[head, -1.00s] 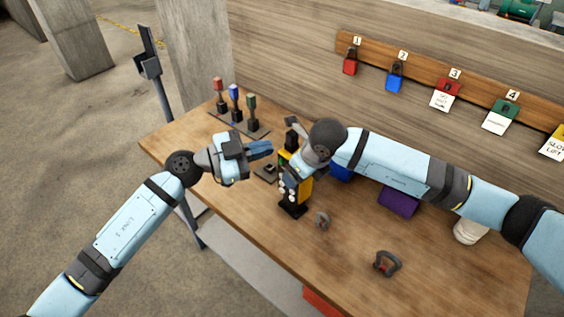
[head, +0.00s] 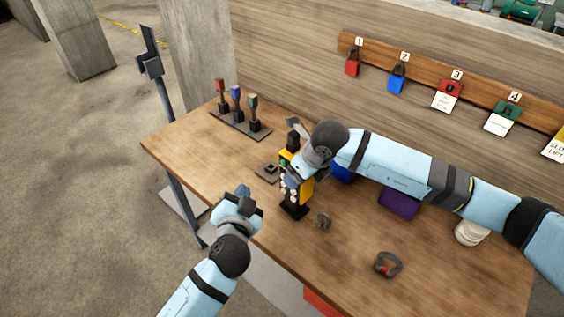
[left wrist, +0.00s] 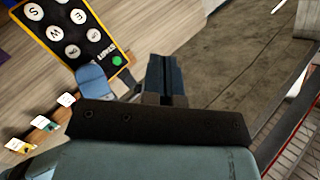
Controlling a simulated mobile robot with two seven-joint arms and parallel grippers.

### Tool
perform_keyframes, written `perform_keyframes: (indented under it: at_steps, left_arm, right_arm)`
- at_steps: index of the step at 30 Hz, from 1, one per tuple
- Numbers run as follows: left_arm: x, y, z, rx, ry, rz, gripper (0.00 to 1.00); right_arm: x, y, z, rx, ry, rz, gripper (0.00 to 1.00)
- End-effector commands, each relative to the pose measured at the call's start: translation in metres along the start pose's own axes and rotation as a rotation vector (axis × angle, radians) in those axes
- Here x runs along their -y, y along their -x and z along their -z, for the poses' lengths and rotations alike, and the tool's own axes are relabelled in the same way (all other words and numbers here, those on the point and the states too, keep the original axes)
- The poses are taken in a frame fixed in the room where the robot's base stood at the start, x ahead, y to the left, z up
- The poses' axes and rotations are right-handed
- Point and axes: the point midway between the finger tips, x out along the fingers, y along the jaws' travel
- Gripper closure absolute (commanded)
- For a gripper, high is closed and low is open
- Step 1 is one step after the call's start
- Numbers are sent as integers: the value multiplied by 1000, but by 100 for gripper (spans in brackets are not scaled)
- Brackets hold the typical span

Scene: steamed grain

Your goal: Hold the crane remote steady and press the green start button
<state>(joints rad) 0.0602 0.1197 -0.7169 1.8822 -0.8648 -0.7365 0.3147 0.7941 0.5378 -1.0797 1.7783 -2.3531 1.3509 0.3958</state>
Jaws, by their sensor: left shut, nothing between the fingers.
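The yellow and black crane remote (head: 307,190) stands upright on the workbench, partly hidden behind my right gripper. My right gripper (head: 291,178) is closed around its middle. In the left wrist view the remote (left wrist: 60,12) fills the upper left, tilted in the picture. Its face has white lettered buttons, and the green start button (left wrist: 117,61) shows near one end. My left gripper (head: 243,191) is shut and empty, at the bench's near edge, left of the remote and apart from it. Its closed fingers (left wrist: 166,76) show beside the remote in the wrist view.
Three coloured levers (head: 236,104) stand at the bench's back left. Numbered padlocks hang on a wooden rail (head: 425,67). A purple item (head: 400,202), a white item (head: 469,232) and a grey shackle (head: 388,264) lie to the right.

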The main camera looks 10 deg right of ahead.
Motion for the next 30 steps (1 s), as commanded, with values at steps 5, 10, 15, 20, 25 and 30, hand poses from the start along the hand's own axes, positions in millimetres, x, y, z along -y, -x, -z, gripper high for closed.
perform_keyframes:
  at_steps: [5,10,15,20,25,30]
  left_arm:
    - [0,0,0,-1,0,1,100]
    - [-1,-2,2,-3,1,1,100]
    - [-8,-13,10,-4,0,2,100]
    - [-20,-30,22,-3,0,2,100]
    - [-32,-46,34,-3,0,2,100]
    - [-40,-57,42,-4,1,2,100]
  right_arm:
    - [-1,-1,1,-2,0,-1,67]
    - [-1,-1,1,-2,0,-1,67]
    - [-1,-1,1,-2,0,-1,67]
    - [-1,-1,1,-2,0,-1,67]
    - [-1,-1,1,-2,0,-1,67]
    - [0,-1,1,-2,0,-1,67]
